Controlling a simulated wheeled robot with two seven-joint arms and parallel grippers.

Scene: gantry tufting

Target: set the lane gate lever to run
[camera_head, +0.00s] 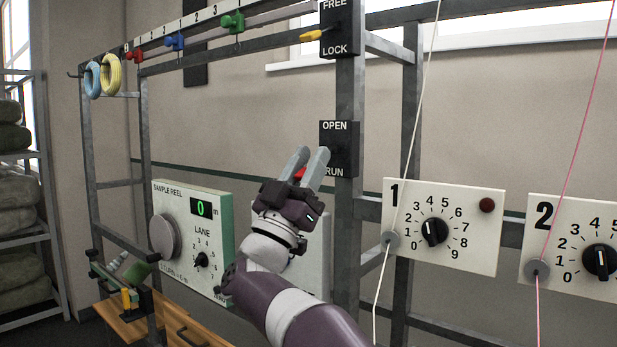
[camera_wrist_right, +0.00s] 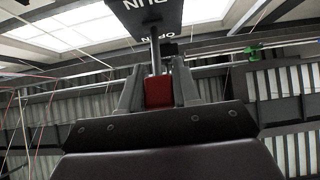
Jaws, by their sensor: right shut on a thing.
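The lane gate lever has a black plate (camera_head: 339,148) on the frame post, marked OPEN at the top and RUN at the bottom. My right gripper (camera_head: 308,163) is shut on the lever's red handle (camera_head: 299,174), in front of and left of the plate. In the right wrist view the red handle (camera_wrist_right: 158,92) sits between the two grey fingers, and a dark shaft (camera_wrist_right: 156,55) runs from it to the plate (camera_wrist_right: 148,14). I cannot tell exactly where the lever points between OPEN and RUN. My left gripper is not in view.
Above is a FREE/LOCK plate (camera_head: 335,28) with a yellow lever (camera_head: 313,35). A sample reel panel (camera_head: 186,237) stands left. Dial panel 1 (camera_head: 465,242) and dial panel 2 (camera_head: 560,212) are right, with a white yarn and a pink yarn (camera_head: 577,140) running past.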

